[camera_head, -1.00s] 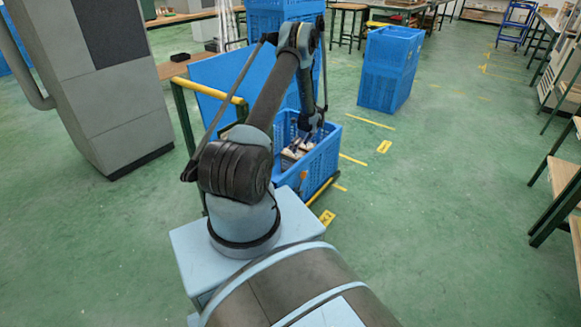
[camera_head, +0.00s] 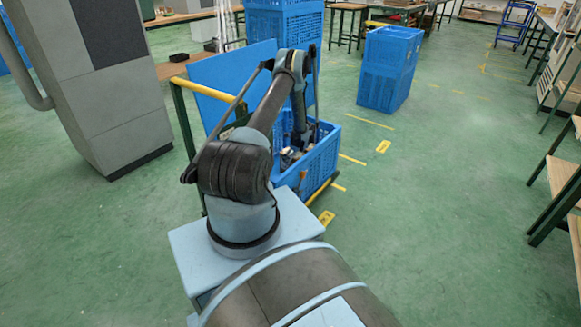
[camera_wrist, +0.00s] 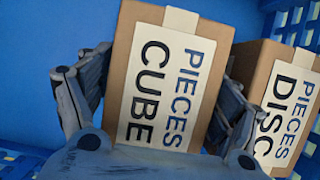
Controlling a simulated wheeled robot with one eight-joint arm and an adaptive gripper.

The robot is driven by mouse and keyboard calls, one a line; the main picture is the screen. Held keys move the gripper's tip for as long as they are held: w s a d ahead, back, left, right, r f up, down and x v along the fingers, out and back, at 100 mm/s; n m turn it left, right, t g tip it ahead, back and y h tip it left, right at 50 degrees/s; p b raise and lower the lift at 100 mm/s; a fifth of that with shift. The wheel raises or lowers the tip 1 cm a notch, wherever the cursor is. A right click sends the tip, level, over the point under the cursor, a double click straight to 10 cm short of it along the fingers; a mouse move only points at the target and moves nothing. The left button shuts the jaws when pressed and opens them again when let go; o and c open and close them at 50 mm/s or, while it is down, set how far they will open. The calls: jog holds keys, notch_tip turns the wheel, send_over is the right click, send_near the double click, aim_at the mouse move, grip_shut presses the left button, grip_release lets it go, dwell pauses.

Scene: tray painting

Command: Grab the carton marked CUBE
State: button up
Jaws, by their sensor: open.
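The carton marked CUBE (camera_wrist: 124,98) is a brown box with a white label reading "PIECES CUBE", large in the middle of the wrist view. My gripper (camera_wrist: 166,72) is open, with one finger along the carton's left side and the other along its right side. I cannot tell whether the fingers touch it. The carton is inside a blue crate (camera_head: 322,162), into which my arm reaches in the head view. There my arm partly hides the contents, and I cannot tell the cartons apart.
A carton marked DISC (camera_wrist: 262,66) stands just right of the CUBE carton, close to the right finger. Blue crate walls (camera_wrist: 50,30) surround them. Stacked blue crates (camera_head: 388,70) stand farther back.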

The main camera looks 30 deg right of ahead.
jog(key=shift+x, duration=0.95)
jog(key=c, duration=1.2)
